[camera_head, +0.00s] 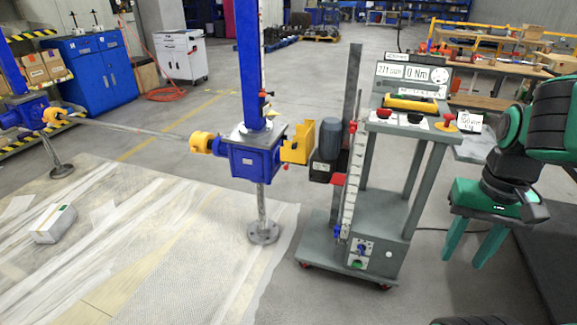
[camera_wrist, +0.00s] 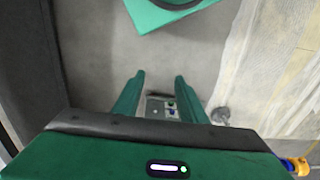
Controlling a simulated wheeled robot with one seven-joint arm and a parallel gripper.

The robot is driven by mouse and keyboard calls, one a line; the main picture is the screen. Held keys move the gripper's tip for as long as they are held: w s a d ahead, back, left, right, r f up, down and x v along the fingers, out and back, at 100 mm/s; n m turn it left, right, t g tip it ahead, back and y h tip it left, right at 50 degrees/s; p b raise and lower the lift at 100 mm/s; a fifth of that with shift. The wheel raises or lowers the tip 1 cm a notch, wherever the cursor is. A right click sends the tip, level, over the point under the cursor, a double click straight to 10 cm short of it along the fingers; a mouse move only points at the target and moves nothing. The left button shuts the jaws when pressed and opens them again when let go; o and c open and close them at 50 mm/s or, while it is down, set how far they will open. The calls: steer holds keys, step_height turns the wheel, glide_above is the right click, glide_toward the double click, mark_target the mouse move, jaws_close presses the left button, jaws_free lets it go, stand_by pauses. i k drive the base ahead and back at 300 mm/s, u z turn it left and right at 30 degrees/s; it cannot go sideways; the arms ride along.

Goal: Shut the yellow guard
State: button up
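The yellow guard (camera_head: 298,143) is on the right side of the blue screw jack gearbox (camera_head: 255,155) in the head view. It looks like a hollow hinged cover standing open, beside the dark motor (camera_head: 330,140); its inside and hinge are too small to make out. My gripper (camera_head: 462,248) hangs right of the grey cart with its green fingers pointing down, well apart from the guard. In the wrist view my gripper (camera_wrist: 158,78) is open, with nothing held between its fingers.
The grey wheeled cart (camera_head: 350,272) with uprights and a display (camera_head: 412,74) stands between my gripper and the guard. A yellow coupling cover (camera_head: 201,142) and shaft lie left of the gearbox. A small box (camera_head: 54,224) lies on the floor sheeting. Floor in front is clear.

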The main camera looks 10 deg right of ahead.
mark_target(298, 150)
steer(key=k, duration=0.65)
steer(key=z, duration=0.35)
steer(key=i, duration=1.8)
steer(key=u, duration=0.55)
